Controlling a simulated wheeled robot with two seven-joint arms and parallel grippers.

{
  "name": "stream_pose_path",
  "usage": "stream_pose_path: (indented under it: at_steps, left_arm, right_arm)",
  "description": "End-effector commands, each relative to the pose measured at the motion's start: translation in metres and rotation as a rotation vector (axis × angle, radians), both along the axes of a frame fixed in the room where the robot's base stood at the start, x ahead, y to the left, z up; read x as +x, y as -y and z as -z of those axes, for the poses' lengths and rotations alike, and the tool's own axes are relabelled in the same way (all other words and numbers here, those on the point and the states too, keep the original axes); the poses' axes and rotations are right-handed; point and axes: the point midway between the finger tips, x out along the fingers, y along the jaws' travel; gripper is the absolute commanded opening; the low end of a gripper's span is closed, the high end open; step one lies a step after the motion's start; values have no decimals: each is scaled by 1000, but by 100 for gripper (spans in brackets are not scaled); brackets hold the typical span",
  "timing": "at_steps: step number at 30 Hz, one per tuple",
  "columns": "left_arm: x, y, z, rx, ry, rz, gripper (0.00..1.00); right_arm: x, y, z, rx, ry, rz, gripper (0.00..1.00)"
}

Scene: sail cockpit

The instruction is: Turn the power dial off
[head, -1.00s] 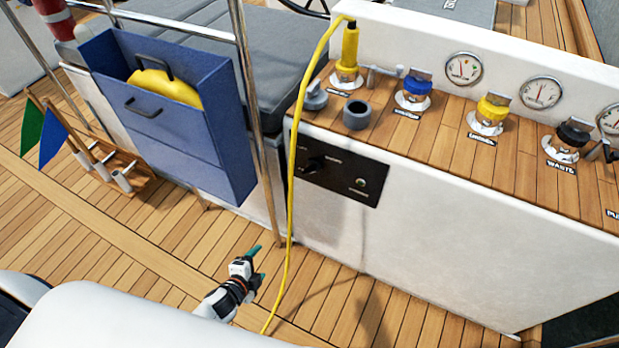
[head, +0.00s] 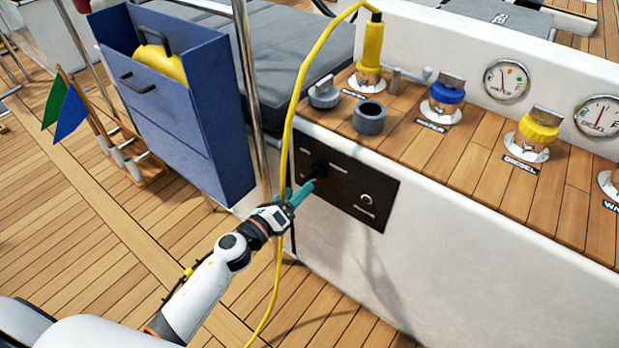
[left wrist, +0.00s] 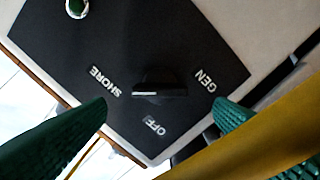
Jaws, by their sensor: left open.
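The black power dial (head: 316,171) is on a dark panel (head: 375,190) on the white console's side. In the left wrist view the dial (left wrist: 147,85) shows as a black bar knob among the labels SHORE, GEN and OFF. I cannot tell which label it points to. My left gripper (head: 300,190) is just in front of the panel at the dial. Its teal fingers are open in the left wrist view (left wrist: 160,105), one on each side of the dial, apart from it. My right gripper is not in view.
A yellow cable (head: 284,150) hangs beside my left gripper and crosses close to the camera in the left wrist view (left wrist: 245,145). A steel post (head: 247,100) and a blue box (head: 215,120) stand left of the panel. A small round green-centred fitting (head: 366,200) is on the panel.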

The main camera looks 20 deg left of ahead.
Motion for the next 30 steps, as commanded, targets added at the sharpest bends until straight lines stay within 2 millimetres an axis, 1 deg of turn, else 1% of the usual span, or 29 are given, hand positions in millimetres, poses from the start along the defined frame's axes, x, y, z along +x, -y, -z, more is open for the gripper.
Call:
stream_pose_path:
  at_steps: [1,3,6,9,14,22,23,30]
  left_arm:
    - [11,4,-1,-1,3,1,76]
    - [24,9,-1,-3,1,1,76]
    - [39,14,0,-1,1,0,76]
    - [50,18,0,-2,0,-1,76]
    - [58,22,0,-3,-1,0,76]
    - [59,22,1,-2,-2,0,76]
    - [59,22,1,-2,-2,0,73]
    - [59,22,1,-3,-2,-1,34]
  right_arm:
    - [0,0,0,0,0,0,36]
    - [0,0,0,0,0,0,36]
    - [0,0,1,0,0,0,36]
    - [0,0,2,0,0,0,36]
    - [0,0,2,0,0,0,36]
    - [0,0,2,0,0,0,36]
    - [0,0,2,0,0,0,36]
    - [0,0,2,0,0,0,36]
